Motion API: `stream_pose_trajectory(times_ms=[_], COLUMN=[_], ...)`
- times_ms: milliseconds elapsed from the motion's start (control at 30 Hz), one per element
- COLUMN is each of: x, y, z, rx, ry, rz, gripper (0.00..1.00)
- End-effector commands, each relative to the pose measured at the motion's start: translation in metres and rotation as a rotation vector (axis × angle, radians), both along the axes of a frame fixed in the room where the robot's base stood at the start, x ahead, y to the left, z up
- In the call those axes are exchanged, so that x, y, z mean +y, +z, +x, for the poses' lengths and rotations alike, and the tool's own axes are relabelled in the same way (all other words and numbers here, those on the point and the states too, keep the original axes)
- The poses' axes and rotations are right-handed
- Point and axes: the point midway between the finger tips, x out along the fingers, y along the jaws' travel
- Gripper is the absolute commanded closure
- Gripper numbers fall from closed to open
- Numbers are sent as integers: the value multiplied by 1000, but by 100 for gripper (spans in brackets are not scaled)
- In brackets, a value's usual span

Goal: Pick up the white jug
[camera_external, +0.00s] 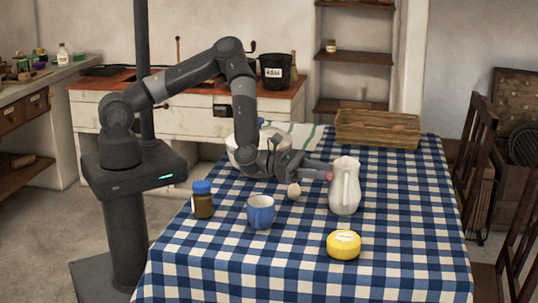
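The white jug (344,188) stands upright on the checked tablecloth, right of the table's middle, with its handle facing the camera. My gripper (325,171) is low over the table, pointing right, with its fingertips at the left side of the jug's upper body. I cannot tell whether the fingers touch the jug or how far apart they are. A small pink patch shows at the fingertips.
A small pale round item (294,191) is just below my gripper. A white bowl (237,155) and a wooden crate (378,130) are behind. The table's right side is clear.

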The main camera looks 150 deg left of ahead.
Motion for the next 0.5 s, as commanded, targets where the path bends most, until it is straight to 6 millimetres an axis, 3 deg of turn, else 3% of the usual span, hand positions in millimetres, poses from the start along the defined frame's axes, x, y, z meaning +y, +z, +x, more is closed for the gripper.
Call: stream_pose_trajectory(times_ms=[167, 500], x=[16, 15], y=[-7, -62], z=[-9, -8], rx=[-60, -60], ry=[54, 53], rz=[-52, -52], gripper=[63, 63])
